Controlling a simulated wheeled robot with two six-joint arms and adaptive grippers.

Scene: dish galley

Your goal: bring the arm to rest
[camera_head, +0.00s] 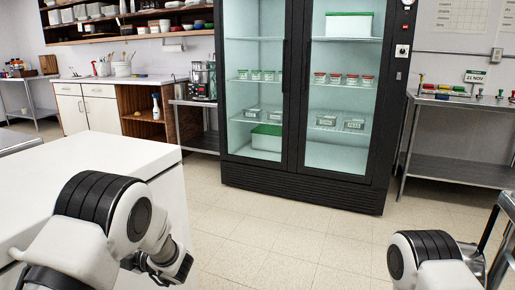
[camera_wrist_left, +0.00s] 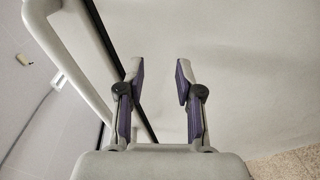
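My left arm comes in from the left in the head view and hangs beside the white counter (camera_head: 90,155), with its gripper (camera_head: 180,270) low, over the floor. In the left wrist view, the left gripper's two fingers (camera_wrist_left: 160,82) are apart, with nothing between them. A pale surface lies behind them. My right arm shows only as a white and black link at the bottom right of the head view; its gripper is out of view.
A black-framed glass-door fridge (camera_head: 300,172) with tubs and boxes stands ahead. A steel table (camera_head: 455,170) is at right, and a dark-edged metal frame (camera_head: 503,240) shows at the right edge. The tiled floor (camera_head: 290,235) before the fridge is clear.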

